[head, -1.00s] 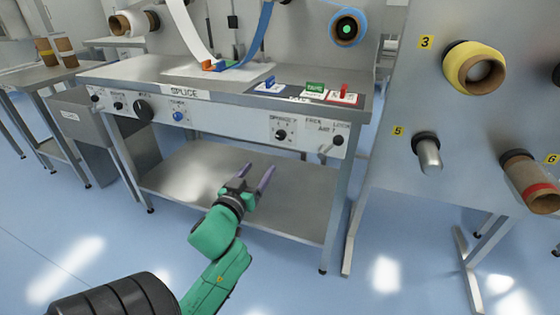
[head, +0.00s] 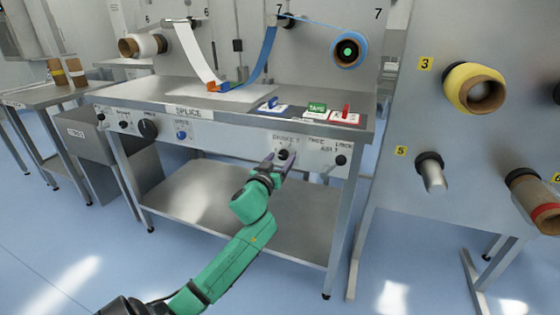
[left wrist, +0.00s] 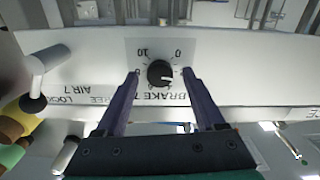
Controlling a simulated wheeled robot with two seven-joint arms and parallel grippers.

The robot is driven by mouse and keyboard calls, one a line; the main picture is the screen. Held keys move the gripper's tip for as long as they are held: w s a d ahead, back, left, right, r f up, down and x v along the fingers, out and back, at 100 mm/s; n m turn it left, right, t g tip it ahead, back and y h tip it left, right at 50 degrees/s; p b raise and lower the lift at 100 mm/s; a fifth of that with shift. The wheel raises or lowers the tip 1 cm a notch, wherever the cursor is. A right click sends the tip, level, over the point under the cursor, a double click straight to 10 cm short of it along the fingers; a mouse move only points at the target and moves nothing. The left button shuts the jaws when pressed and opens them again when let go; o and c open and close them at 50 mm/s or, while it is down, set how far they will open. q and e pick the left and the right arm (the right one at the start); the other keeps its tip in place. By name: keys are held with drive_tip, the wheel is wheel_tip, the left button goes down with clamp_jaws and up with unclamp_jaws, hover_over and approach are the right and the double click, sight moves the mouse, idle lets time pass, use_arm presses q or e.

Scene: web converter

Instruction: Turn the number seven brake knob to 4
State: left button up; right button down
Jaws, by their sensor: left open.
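The number seven brake knob (left wrist: 160,73) is a round black knob on a white dial plate. The plate reads BRAKE 7 upside down in the left wrist view, with 10 and 0 at its far edge. A small pale mark shows on the knob's lower right; the exact setting is too small to read. In the head view the knob (head: 283,154) sits on the table's front panel, partly covered by my gripper. My left gripper (left wrist: 161,76) is open, one finger on each side of the knob, with gaps visible. My right gripper is not in view.
The lock lever (head: 341,160) is right of the knob; a lever (left wrist: 45,65) shows at left in the wrist view. Above are the splice table (head: 225,101) and small colored blocks (head: 317,108). The lower shelf (head: 195,195) is bare.

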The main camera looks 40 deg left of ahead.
use_arm(q)
clamp_jaws()
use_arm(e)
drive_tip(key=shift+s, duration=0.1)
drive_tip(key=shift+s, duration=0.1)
use_arm(q)
drive_tip(key=shift+m, duration=0.4)
drive_tip(key=shift+r+m+p, duration=0.1)
drive_tip(key=shift+m+p, duration=0.45)
drive_tip(key=shift+m, duration=0.05)
drive_tip(key=m+p, duration=0.1)
drive_tip(key=m, duration=0.2)
drive_tip(key=shift+m+p, duration=0.4)
drive_tip(key=shift+m, duration=0.7)
drive_tip(key=shift+m+p, duration=0.35)
drive_tip(key=shift+m, duration=1.35)
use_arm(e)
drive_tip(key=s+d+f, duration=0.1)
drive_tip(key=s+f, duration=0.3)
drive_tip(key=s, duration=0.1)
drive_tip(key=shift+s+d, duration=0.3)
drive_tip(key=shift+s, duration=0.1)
